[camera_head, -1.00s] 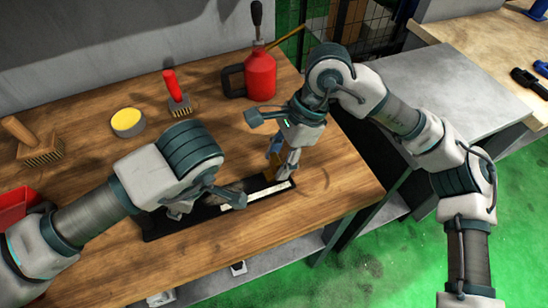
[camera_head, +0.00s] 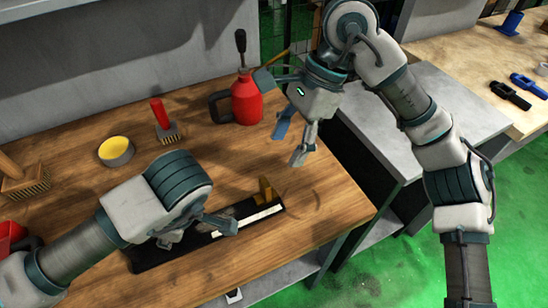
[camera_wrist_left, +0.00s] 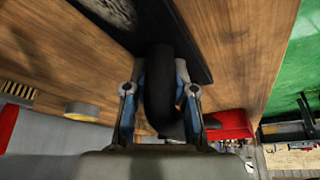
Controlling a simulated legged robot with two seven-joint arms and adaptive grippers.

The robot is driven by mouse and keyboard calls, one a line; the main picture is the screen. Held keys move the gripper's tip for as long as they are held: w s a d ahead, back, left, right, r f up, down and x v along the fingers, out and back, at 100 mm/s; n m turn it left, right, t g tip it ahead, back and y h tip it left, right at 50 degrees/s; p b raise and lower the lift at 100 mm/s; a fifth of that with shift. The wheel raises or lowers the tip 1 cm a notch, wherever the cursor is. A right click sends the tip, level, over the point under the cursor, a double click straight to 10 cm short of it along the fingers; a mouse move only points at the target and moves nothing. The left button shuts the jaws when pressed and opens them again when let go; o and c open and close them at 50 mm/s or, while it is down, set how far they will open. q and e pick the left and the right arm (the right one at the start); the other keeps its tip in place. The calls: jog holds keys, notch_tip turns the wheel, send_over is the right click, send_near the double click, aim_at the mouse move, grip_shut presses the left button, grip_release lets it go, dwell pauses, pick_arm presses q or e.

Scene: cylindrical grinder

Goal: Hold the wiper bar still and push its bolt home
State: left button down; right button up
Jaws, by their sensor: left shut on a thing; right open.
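The wiper bar (camera_head: 262,217), a long dark bar with a pale strip, lies on the wooden bench. A brass-coloured piece (camera_head: 265,189) stands up at its right end; how deep the bolt sits cannot be made out. My left gripper (camera_head: 212,224) is shut on the bar's middle part, its grip mostly hidden by my arm. In the left wrist view, its fingers (camera_wrist_left: 160,92) flank a dark curved piece, with a dark surface beyond. My right gripper (camera_head: 291,143) is open and empty, above and behind the bar's right end, apart from it.
A red oil can (camera_head: 247,98), a red-handled brush (camera_head: 166,122), a yellow-topped tin (camera_head: 116,151) and a wooden brush (camera_head: 24,180) stand along the bench's back and left. The bench (camera_head: 325,190) is clear right of the bar. A grey cabinet (camera_head: 435,110) adjoins it.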

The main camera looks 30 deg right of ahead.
pick_arm(q)
jog(key=shift+f, duration=0.15)
jog(key=c, duration=0.9)
grip_release()
jog(key=shift+w, duration=0.1)
jog(key=shift+o, duration=0.2)
jog(key=v, duration=1.2)
jog(key=shift+w+f, duration=0.1)
